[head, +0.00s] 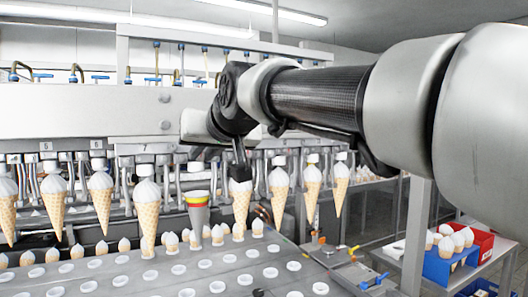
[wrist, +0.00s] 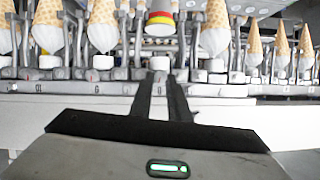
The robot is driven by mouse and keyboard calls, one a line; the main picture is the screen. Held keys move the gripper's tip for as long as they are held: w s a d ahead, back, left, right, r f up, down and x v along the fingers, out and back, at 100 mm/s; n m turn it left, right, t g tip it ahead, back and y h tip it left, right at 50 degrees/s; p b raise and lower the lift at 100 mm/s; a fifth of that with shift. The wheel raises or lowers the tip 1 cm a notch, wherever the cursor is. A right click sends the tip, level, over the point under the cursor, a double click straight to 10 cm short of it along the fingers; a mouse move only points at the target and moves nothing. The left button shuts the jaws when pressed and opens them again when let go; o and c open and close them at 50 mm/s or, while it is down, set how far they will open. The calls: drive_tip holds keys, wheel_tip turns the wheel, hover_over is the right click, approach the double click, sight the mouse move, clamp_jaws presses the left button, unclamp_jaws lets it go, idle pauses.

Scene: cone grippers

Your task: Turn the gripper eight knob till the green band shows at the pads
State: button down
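The gauge cone (head: 198,214) is grey with red and yellow bands and hangs in the row; I see no green on it. In the wrist view, which is upside down, its banded part (wrist: 160,22) is at top centre. A white knob (wrist: 159,63) lines up with the gap between my fingertips. My gripper (head: 241,172) is open and empty. In the head view it is to the right of the gauge cone's knob (head: 196,166) and apart from it. My fingers (wrist: 160,80) hide the number plate; plates 10 and 9 show to their left.
Ice-cream cones (head: 147,212) hang on both sides, close to my gripper. A plate with round holes (head: 180,268) lies below. Red (head: 480,246) and blue (head: 437,266) bins stand at the right. A machine beam (head: 80,112) runs behind.

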drive_tip(key=shift+a+n+t+h+b, duration=0.1)
drive_tip(key=shift+n+t+h+b, duration=0.2)
drive_tip(key=shift+n+h+b, duration=0.35)
drive_tip(key=c, duration=1.7)
unclamp_jaws()
drive_tip(key=shift+s, duration=0.1)
drive_tip(key=shift+o, duration=0.2)
drive_tip(key=v, duration=1.7)
drive_tip(key=shift+d, duration=0.25)
